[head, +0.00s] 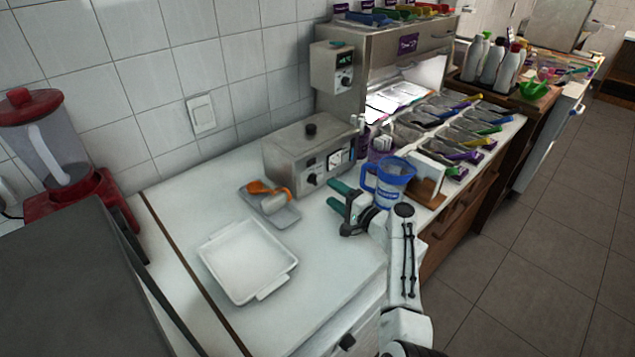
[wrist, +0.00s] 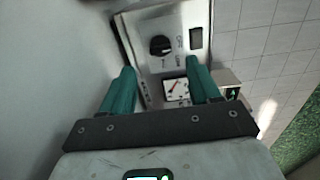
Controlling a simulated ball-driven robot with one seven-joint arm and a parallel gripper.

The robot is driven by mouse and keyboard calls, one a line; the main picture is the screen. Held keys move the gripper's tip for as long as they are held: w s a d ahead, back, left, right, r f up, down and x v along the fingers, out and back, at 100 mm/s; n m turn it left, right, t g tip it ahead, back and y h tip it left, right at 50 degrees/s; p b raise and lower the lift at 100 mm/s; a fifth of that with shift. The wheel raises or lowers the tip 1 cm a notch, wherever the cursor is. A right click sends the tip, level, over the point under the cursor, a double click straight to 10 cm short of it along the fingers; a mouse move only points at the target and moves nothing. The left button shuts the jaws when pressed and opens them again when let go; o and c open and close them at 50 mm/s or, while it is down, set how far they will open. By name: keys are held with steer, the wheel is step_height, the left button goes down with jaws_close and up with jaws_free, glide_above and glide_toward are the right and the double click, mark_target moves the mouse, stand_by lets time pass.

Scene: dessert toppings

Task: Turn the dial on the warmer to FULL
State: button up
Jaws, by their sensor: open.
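The warmer (head: 290,150) is a small metal box with a black lid knob, on the white counter against the tiled wall. Its front panel faces my gripper; the black dial (head: 312,180) is low on that face. In the wrist view the dial (wrist: 160,45) is a round black knob beyond my fingertips, with small lettering beside it that I cannot read. A gauge with a red needle (wrist: 177,90) shows between the fingers. My gripper (head: 333,195) has teal fingers, apart and empty, in front of the panel and not touching the dial. The dial's setting is too small to tell.
A grey tray with an orange-handled tool (head: 287,217) and a white square dish (head: 240,265) lie left of my gripper. A blue measuring jug (head: 390,182) stands close right of it. A wall control box (head: 332,68) and topping bins (head: 455,125) are behind.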

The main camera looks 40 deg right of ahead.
mark_target(317, 182)
steer(key=w, duration=0.6)
steer(key=shift+w+a, duration=0.1)
steer(key=shift+w, duration=0.3)
steer(key=shift+c, duration=0.4)
steer(key=c, duration=1)
steer(key=shift+o, duration=0.2)
